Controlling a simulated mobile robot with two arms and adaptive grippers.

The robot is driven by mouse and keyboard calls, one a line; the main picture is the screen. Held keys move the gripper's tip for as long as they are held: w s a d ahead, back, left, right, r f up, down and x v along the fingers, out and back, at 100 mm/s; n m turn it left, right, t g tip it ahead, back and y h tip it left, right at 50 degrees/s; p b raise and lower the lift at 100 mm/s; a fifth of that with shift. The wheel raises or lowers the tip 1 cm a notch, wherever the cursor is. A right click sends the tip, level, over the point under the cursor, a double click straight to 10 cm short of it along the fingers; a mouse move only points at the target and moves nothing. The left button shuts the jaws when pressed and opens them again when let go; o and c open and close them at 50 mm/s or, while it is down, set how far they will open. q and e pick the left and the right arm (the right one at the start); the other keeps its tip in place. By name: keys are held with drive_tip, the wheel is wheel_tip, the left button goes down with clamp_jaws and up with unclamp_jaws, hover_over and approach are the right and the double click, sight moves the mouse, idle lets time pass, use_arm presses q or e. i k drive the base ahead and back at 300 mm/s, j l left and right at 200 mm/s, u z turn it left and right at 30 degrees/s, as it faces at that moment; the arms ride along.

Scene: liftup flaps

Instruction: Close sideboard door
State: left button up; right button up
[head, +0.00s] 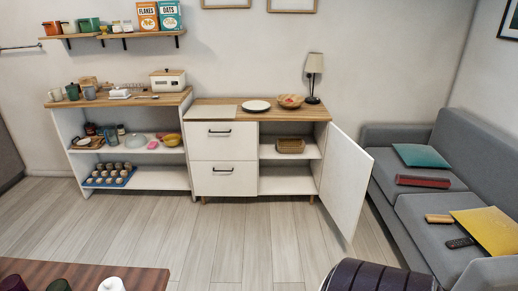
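The sideboard (222,177) stands against the back wall, with a wooden top, white drawers on the left and an open compartment on the right. Its white door (345,182) is hinged at the right side and stands wide open, swung out toward me. Inside the compartment a shelf (302,153) holds a brown basket (290,145); the space below the shelf looks empty. Neither of my grippers is in view, and nothing touches the door.
A grey sofa (440,184) stands right of the door, with a narrow floor gap between. A dark striped rounded object (378,276) is at the bottom edge. A wooden table (150,281) with cups is at lower left. The floor (250,240) before the sideboard is clear.

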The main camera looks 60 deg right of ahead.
sight(347, 169)
drive_tip(key=k, duration=0.35)
drive_tip(key=k+z, duration=0.1)
drive_tip(key=z, duration=0.3)
drive_tip(key=k+z, duration=0.1)
drive_tip(key=z, duration=0.25)
drive_tip(key=k+l+z, duration=0.1)
drive_tip(key=z, duration=2.3)
drive_tip(key=i+j, duration=0.05)
